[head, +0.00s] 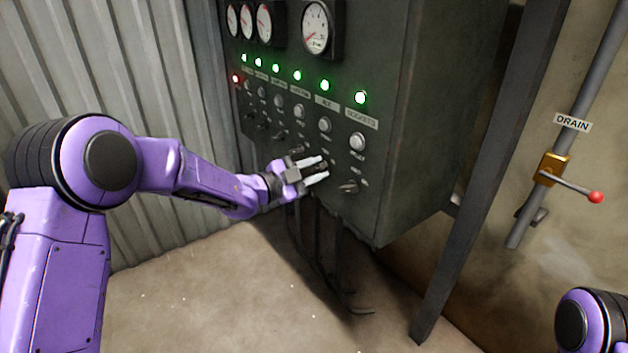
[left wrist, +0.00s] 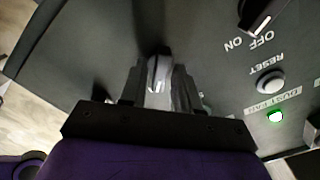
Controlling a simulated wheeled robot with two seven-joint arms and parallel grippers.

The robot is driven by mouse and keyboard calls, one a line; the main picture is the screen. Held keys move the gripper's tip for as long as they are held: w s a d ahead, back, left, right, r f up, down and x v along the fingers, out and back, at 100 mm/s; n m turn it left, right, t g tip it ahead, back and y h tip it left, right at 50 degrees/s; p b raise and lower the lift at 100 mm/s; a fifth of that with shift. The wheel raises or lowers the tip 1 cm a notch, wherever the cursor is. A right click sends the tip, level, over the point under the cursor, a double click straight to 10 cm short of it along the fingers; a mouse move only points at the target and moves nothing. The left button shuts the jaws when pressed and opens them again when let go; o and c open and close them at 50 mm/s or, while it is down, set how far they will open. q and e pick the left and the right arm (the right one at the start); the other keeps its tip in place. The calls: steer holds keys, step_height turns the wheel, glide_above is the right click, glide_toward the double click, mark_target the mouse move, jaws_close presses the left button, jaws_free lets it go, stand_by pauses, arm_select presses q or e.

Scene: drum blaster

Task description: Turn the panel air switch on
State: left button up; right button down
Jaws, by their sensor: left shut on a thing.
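The dark green electrical panel (head: 375,215) stands in the middle of the head view, with a row of rotary switches along its lower front. The second column from the right has a small label (head: 326,102) that seems to read AIR. My left gripper (head: 318,169) is at the switch below it, with one finger above and one below. In the left wrist view the gripper (left wrist: 158,88) is shut on this air switch (left wrist: 158,72). The fingers hide much of the knob and its markings, so I cannot tell its setting. My right gripper is out of view.
A neighbouring switch (left wrist: 262,15) with OFF and ON marks is beside the held one. Lit green lamps (head: 325,85), reset buttons (head: 357,141) and gauges (head: 316,27) are above. A metal post (head: 490,180) and drain valve (head: 552,168) stand right; corrugated wall (head: 110,60) left.

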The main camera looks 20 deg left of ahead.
arm_select(q)
steer(key=shift+f+m+b, duration=0.15)
steer(key=shift+m+b, duration=1.2)
steer(key=shift+m, duration=0.05)
steer(key=o, duration=0.7)
steer(key=shift+o, duration=0.2)
steer(key=v, duration=1)
steer(key=shift+s, duration=0.25)
steer(key=shift+a, duration=0.1)
